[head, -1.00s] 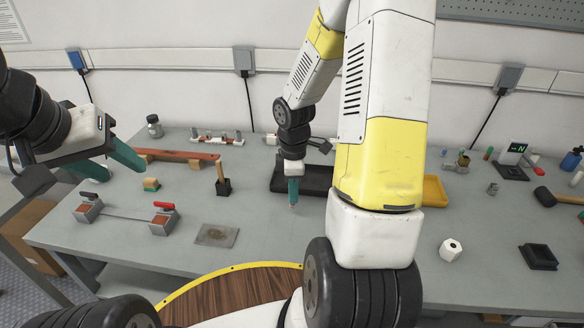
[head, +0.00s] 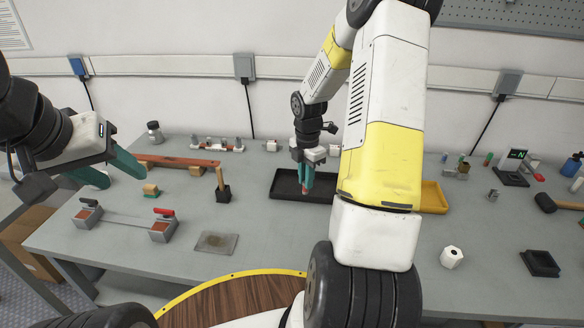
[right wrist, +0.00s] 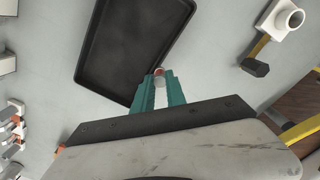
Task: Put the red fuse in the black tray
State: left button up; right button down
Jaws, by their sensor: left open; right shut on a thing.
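The black tray (head: 283,188) lies on the grey table, partly hidden behind my right arm. In the right wrist view the black tray (right wrist: 112,75) shows empty in its visible part. My right gripper (head: 306,184) is shut on the red fuse (head: 304,190). In the right wrist view the red end of the fuse (right wrist: 159,72) sticks out between the teal fingers, by the tray's rim. The fuse appears above the tray; its exact height is hard to tell. My left gripper (head: 113,170) is open and empty above the table's left part.
A yellow tray (head: 433,197) stands right of the black one, partly behind my arm. The table front of the black tray is clear.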

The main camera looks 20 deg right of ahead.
jog(key=w, duration=0.1)
jog(key=w+d, duration=0.1)
jog(key=w, duration=0.1)
jog(key=shift+w+d+f, duration=0.2)
jog(key=shift+w+d, duration=0.05)
jog(key=shift+d, duration=0.1)
jog(key=shift+w+d+f, duration=0.1)
jog(key=shift+w+f, duration=0.1)
jog(key=shift+f, duration=1.55)
jog(key=c, duration=1.4)
grip_release()
jog(key=shift+f, duration=0.1)
jog(key=shift+o, duration=0.2)
